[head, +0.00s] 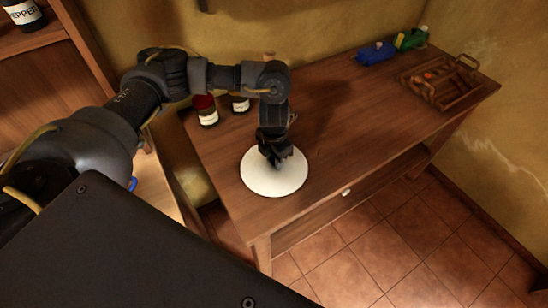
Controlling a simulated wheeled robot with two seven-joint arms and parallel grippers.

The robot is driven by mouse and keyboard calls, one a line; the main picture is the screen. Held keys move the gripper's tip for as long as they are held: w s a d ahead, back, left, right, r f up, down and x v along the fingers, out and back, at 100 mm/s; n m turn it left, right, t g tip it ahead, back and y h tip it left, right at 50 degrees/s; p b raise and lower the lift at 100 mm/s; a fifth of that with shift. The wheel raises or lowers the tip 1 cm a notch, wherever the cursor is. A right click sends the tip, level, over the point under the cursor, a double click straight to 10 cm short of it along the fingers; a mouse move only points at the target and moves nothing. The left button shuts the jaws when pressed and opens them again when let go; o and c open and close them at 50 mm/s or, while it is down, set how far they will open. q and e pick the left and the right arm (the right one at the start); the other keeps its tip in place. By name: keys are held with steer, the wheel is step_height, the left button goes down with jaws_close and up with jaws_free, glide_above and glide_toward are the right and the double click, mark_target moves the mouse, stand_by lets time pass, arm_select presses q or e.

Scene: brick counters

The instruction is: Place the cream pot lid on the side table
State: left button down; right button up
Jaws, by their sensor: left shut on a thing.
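The cream pot lid (274,183) is a round, pale disc at the near left end of the wooden side table (340,130). It appears to lie flat on or just above the tabletop; I cannot tell if it touches. My left gripper (276,160) points down over the middle of the lid and is shut on it. The gripper hides the lid's centre and any knob. My right gripper is not in view.
Labelled bottles (207,112) stand left of my left gripper, close to the arm. A wooden tray (440,80), a blue bottle (375,53) and a green one (411,39) are at the far right. The table's middle is clear.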

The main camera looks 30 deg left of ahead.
arm_select(q)
steer(key=c, duration=1.1)
jaws_free()
steer(key=shift+f, duration=0.15)
steer(key=shift+r, duration=0.35)
step_height(320, 180, up, 12)
steer(key=b, duration=0.1)
steer(key=shift+f, duration=0.15)
